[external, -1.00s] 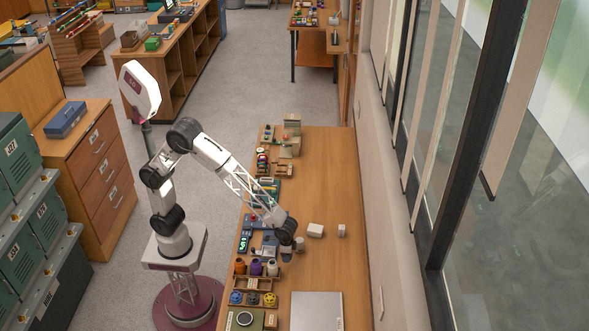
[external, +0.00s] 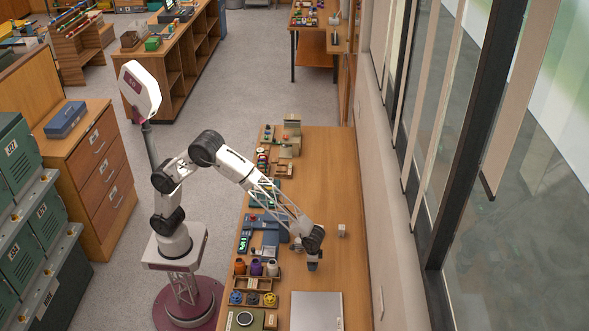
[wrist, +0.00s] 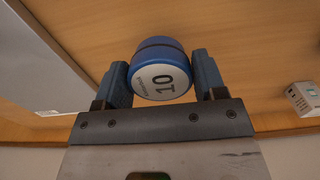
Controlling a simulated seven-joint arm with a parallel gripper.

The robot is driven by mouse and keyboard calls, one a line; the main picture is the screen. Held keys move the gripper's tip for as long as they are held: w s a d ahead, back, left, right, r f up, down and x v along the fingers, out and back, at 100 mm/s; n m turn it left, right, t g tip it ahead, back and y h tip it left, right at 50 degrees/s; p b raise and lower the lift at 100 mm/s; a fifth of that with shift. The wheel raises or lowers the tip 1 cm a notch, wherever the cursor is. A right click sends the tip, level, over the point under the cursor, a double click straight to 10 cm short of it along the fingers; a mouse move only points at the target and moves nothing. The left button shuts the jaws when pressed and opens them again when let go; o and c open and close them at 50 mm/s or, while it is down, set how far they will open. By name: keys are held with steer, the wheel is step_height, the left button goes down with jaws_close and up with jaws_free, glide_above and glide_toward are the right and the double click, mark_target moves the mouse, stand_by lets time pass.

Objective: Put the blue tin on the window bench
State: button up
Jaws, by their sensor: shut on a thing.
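The blue tin (wrist: 160,49) sits between the two blue fingers of my gripper (wrist: 163,76) in the wrist view. Its white end reads "10" and faces the camera. My gripper is shut on it. In the external view my gripper (external: 312,262) is over the wooden bench (external: 335,180) beside the windows, with a small part of the blue tin (external: 312,267) showing below the wrist. I cannot tell whether the tin touches the bench top.
A flat silver panel (external: 316,312) lies on the bench in front of my gripper. A small white box (external: 342,230) stands behind it to the right. Spools (external: 256,268) and a rack of small colored items (external: 253,299) line the left edge. The far right bench top is clear.

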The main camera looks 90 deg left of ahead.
steer(key=shift+w+d, duration=0.15)
steer(key=shift+w, duration=0.35)
steer(key=shift+f, duration=0.15)
steer(key=shift+f, duration=1.65)
steer(key=shift+f, duration=0.15)
steer(key=o, duration=1)
steer(key=shift+r, duration=6.15)
